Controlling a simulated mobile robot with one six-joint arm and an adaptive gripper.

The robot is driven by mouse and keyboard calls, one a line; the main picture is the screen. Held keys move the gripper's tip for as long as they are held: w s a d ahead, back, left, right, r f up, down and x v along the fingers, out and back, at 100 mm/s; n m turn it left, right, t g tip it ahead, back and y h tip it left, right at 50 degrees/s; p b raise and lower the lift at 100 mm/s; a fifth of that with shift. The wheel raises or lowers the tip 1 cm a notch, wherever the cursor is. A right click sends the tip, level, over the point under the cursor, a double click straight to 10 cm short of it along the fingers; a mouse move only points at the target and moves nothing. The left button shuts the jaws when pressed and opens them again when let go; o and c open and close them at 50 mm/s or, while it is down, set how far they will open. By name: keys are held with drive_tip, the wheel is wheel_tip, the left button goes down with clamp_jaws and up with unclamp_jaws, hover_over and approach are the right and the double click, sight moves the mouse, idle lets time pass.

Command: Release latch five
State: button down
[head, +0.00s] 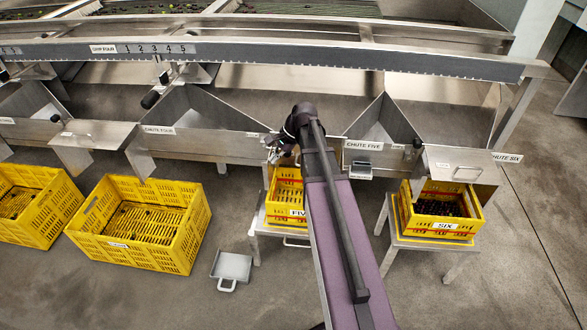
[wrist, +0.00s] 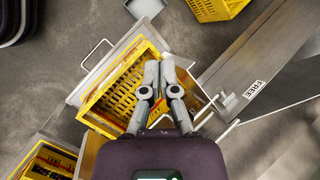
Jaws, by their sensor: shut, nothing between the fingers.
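Chute five (head: 380,125) is a steel hopper right of centre in the head view, with its name on a white front label (head: 363,145). A small grey bracket (head: 361,170) hangs just below that label; I cannot tell whether it is the latch. My gripper (head: 274,148) is left of that label, above crate FIVE (head: 286,191). In the wrist view my gripper (wrist: 160,68) is shut and empty above a yellow crate (wrist: 120,94). A small grey metal fitting (wrist: 226,102) is right of the fingers, apart from them, near a plate labelled FREE (wrist: 254,89).
Crate SIX (head: 440,213) stands on a low stand to the right, with dark contents. Large yellow crates (head: 140,224) are on the floor at left, and a grey scoop-like pan (head: 232,266) lies on the floor. A long rail (head: 300,53) crosses above the chutes.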

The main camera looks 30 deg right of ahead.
drive_tip(key=shift+w+d+f+m+t+y+b, duration=0.65)
drive_tip(key=shift+w+d+f+m+b, duration=0.8)
drive_tip(key=shift+d, duration=1.75)
drive_tip(key=shift+w+d+f+m+t+y+b, duration=0.65)
drive_tip(key=shift+d+f+m+b, duration=0.85)
drive_tip(key=shift+d+m+b, duration=1.15)
drive_tip(key=shift+w+d+f+m+t+y+b, duration=0.4)
drive_tip(key=shift+w+d+f+m+t+b, duration=0.65)
drive_tip(key=shift+d+b, duration=2.05)
drive_tip(key=shift+w+d+f+m+g+p, duration=0.15)
drive_tip(key=shift+d+f+m+g+p, duration=0.15)
drive_tip(key=shift+d+f+p, duration=0.3)
drive_tip(key=b+x, duration=0.4)
drive_tip(key=x, duration=0.3)
drive_tip(key=shift+w+a+f, duration=0.2)
drive_tip(key=shift+a+f, duration=0.05)
drive_tip(key=shift+b+x, duration=0.7)
drive_tip(key=shift+x, duration=0.25)
drive_tip(key=shift+w+a+r, duration=0.1)
drive_tip(key=shift+a+r, duration=0.1)
drive_tip(key=shift+r, duration=0.05)
drive_tip(key=shift+r+p, duration=0.2)
drive_tip(key=shift+p, duration=0.4)
